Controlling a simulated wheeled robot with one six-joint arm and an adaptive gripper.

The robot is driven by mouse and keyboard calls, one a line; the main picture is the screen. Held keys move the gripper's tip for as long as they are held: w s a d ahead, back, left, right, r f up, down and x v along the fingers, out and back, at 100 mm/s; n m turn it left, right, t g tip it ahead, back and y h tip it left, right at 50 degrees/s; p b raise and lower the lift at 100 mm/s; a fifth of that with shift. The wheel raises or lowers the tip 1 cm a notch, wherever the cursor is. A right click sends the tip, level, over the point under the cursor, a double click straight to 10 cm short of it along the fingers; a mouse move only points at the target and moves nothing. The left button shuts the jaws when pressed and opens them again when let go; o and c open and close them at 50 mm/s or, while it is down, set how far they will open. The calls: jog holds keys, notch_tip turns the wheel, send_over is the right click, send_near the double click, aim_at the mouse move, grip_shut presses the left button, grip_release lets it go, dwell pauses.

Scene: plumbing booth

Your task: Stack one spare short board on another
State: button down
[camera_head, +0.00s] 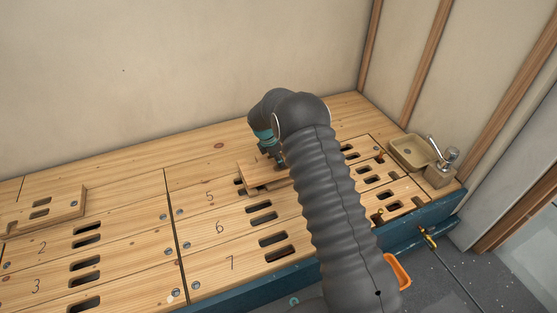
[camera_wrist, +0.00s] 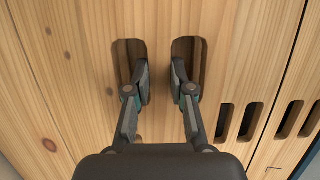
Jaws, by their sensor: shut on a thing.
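A short light-wood board (camera_head: 252,174) is at the middle of the bench, partly hidden behind my arm. My gripper (camera_head: 272,157) reaches down onto it. In the wrist view my gripper (camera_wrist: 161,72) has a finger in each of the board's two slots and is shut on the wooden bar between them, part of this board (camera_wrist: 225,70). Whether the board rests on something or is held just above it, I cannot tell. Another short slotted board (camera_head: 62,211) lies flat on the bench at the far left.
The slotted wooden bench top (camera_head: 225,258) has numbered rows and a dark gap between sections. A blue rail (camera_head: 415,232) edges the front. Walls stand behind and right.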

jog(key=shift+f, duration=0.2)
jog(key=shift+f+b, duration=0.75)
jog(key=shift+f, duration=0.45)
jog(key=shift+f, duration=0.15)
jog(key=c, duration=0.9)
grip_release()
jog(key=v, duration=1.2)
notch_tip(320, 180, up, 7)
jog(key=p, duration=0.6)
send_over(270, 164)
jog(key=shift+s, duration=0.15)
